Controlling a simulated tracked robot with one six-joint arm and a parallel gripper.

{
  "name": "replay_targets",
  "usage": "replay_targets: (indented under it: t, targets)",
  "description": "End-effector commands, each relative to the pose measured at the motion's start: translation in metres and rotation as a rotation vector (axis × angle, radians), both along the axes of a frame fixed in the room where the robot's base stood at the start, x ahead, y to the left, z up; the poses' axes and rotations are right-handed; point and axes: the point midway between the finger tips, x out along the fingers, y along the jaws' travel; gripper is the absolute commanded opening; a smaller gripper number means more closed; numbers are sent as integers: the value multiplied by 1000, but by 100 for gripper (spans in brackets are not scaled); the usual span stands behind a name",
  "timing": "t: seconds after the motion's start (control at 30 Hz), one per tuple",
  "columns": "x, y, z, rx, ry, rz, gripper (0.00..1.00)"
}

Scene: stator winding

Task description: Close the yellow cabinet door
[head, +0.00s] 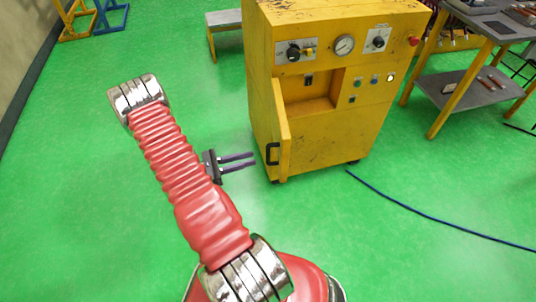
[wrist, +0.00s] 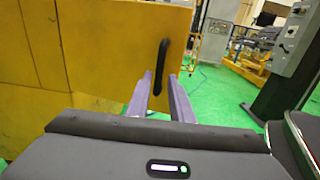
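The yellow cabinet (head: 330,70) stands upright on the green floor, with knobs and a gauge on its upper front. Its yellow door (head: 282,132) is hinged at the left of the front recess and stands open, swung out toward me. A black handle (head: 273,153) is on the door; it also shows in the wrist view (wrist: 161,66). My gripper (head: 254,159) is just left of the door at about handle height, with its two fingers parallel and apart. In the wrist view the open fingers (wrist: 163,85) point at the door near the handle.
A blue cable (head: 430,215) runs over the floor right of the cabinet. A workbench (head: 470,75) stands to the right and a grey bench (head: 224,22) behind on the left. The floor left of the cabinet is clear.

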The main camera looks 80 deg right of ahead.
Motion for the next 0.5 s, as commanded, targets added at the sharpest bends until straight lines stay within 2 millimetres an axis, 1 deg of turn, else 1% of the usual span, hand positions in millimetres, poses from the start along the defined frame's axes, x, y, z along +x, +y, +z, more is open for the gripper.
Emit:
replay_targets:
  t: [0.03,0.2,0.5]
  targets:
    - [-7,-4,0,0,0,-3,20]
    - [-28,-17,0,1,0,-3,20]
    - [-61,-38,0,0,0,-1,20]
